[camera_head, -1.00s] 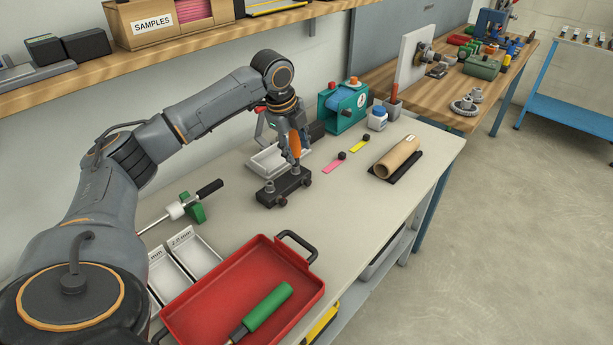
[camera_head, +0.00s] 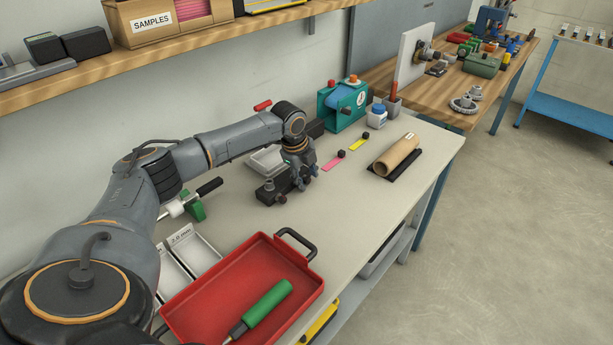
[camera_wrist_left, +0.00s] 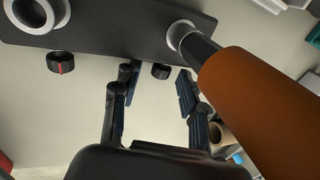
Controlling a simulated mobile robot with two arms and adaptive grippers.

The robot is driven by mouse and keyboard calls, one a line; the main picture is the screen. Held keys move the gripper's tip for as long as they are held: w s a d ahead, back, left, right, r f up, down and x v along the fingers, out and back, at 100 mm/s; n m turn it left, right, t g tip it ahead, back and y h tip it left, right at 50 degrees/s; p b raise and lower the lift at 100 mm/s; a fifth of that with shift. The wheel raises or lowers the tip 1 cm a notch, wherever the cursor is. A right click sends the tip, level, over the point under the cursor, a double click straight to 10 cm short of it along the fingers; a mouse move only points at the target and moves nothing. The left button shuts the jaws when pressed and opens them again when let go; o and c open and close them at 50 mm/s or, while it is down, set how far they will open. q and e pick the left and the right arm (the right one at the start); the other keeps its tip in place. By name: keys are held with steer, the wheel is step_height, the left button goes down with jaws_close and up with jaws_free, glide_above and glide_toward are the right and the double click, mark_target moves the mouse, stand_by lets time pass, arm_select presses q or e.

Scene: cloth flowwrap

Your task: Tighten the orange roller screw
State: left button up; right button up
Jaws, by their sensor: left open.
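The black block (camera_head: 268,191) stands on the bench; in the wrist view (camera_wrist_left: 110,22) it carries two silver rings. A screwdriver with an orange handle (camera_wrist_left: 262,100) stands with its dark shaft in the right ring. Two dark knobs stick out of the block's side: one with a red mark (camera_wrist_left: 61,62) and one below the screwdriver's ring (camera_wrist_left: 160,71). My left gripper (camera_head: 308,177) is open and low at the block's right end. In the wrist view its fingers are on either side of the second knob, apparently apart from it. The arm hides the screwdriver in the head view.
A red tray (camera_head: 245,285) with a green-handled tool (camera_head: 262,308) lies in front. A pale tray (camera_head: 266,160) is behind the block. Pink (camera_head: 333,162) and yellow (camera_head: 357,145) strips and a tan roll (camera_head: 396,155) lie to the right. The bench's right front is clear.

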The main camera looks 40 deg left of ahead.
steer(key=shift+s+d, duration=0.1)
arm_select(q)
steer(key=shift+c, duration=1)
jaws_close()
steer(key=shift+w+d+r+g+p, duration=0.15)
steer(key=shift+r+g+p, duration=0.2)
steer(key=shift+p, duration=0.35)
steer(key=shift+f+g+p, duration=0.3)
steer(key=shift+g+p, duration=0.1)
steer(key=shift+g, duration=0.05)
arm_select(e)
steer(key=shift+s+d+r, duration=0.1)
steer(key=shift+d+r, duration=0.1)
steer(key=shift+r, duration=0.35)
steer(key=shift+s+d+r, duration=0.1)
steer(key=shift+d+r, duration=0.1)
steer(key=shift+r, duration=0.3)
arm_select(q)
steer(key=shift+o, duration=1)
jaws_free()
